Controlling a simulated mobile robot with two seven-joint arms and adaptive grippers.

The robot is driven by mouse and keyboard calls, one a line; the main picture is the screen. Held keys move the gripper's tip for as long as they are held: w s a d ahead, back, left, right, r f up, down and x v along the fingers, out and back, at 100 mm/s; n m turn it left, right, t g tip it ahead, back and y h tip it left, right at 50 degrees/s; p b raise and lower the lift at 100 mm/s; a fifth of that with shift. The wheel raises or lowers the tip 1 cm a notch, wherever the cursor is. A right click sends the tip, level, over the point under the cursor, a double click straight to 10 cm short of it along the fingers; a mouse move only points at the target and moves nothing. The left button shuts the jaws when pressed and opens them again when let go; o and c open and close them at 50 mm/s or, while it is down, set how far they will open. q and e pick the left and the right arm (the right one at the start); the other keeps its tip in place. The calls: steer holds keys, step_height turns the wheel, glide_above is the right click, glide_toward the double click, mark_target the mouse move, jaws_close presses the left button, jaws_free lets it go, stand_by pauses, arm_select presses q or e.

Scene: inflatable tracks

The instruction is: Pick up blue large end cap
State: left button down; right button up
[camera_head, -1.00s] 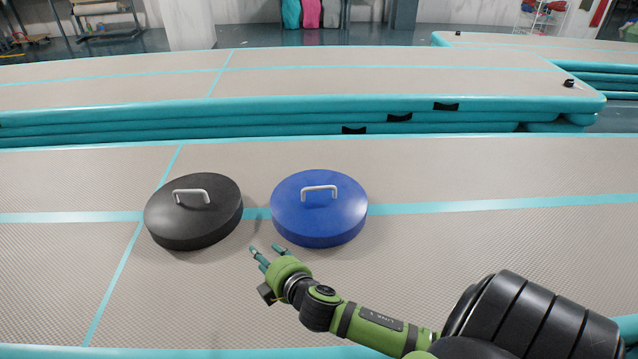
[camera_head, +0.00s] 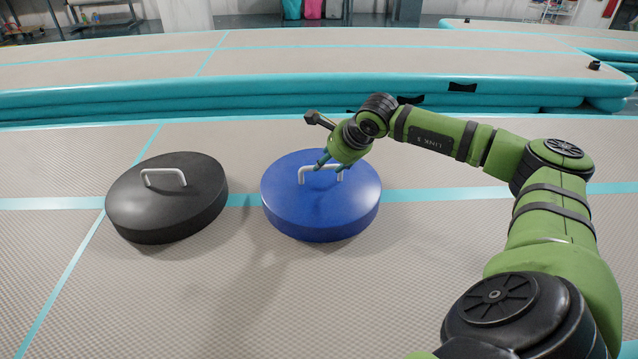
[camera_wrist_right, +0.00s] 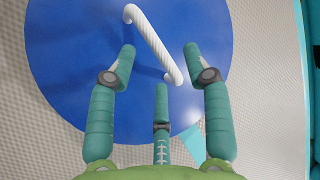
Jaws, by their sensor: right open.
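The blue large end cap (camera_head: 318,218) is a thick round disc lying flat on the beige mat, with a white handle (camera_head: 306,173) on top. My right gripper (camera_head: 330,172) is above the cap at its handle, pointing down. In the right wrist view the blue cap (camera_wrist_right: 75,75) fills much of the picture. There the open fingers (camera_wrist_right: 160,70) are spread near the white handle (camera_wrist_right: 153,45), which runs diagonally just beyond the fingertips. No finger is seen closed on the handle. My left gripper is not in view.
A black end cap (camera_head: 168,205) with a white handle lies left of the blue one, with a gap between. The mat (camera_head: 330,300) in front is clear. Behind stands a raised inflatable track with teal sides (camera_head: 200,95).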

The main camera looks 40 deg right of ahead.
mark_target(321, 169)
steer(key=x, duration=0.5)
steer(key=shift+a+f, duration=0.15)
steer(key=shift+a, duration=0.1)
steer(key=shift+s, duration=0.1)
jaws_close()
